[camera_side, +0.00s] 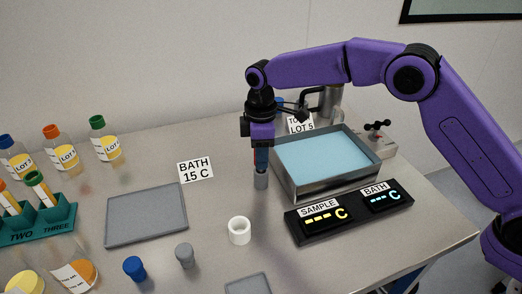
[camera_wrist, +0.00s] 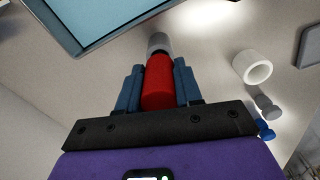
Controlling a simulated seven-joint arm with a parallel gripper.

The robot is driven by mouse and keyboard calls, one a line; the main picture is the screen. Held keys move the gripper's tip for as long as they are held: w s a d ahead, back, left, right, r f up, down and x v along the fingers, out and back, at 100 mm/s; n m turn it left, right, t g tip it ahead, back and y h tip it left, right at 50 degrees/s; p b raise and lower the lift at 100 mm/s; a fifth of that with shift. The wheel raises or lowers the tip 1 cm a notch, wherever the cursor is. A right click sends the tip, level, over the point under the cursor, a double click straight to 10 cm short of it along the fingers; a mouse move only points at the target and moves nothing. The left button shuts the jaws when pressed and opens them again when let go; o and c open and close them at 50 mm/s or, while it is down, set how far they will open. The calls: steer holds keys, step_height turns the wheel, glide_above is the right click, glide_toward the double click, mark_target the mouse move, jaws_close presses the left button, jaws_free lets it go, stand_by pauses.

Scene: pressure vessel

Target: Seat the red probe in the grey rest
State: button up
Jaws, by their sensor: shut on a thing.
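The red probe (camera_wrist: 158,85) is upright between the blue fingers of my gripper (camera_wrist: 159,88), which is shut on it. In the side view my gripper (camera_side: 261,158) points down, left of the bath, and only a sliver of red shows beside its fingers. A grey cylinder (camera_side: 261,181) is directly below the fingers, in line with the probe; it also shows at the probe's far end in the wrist view (camera_wrist: 158,42). I cannot tell whether this is the grey rest or the probe's own tip, nor whether it touches the table.
A bath of blue liquid (camera_side: 325,157) stands right of my gripper, with a display box (camera_side: 350,212) before it. A white ring (camera_side: 239,231), grey stopper (camera_side: 185,255) and blue stopper (camera_side: 134,268) stand nearer the front. A grey mat (camera_side: 146,215) lies left.

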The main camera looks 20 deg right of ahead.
steer(key=shift+f, duration=0.45)
steer(key=o, duration=1.1)
steer(key=shift+o, duration=0.2)
step_height(320, 180, up, 17)
steer(key=shift+r, duration=0.15)
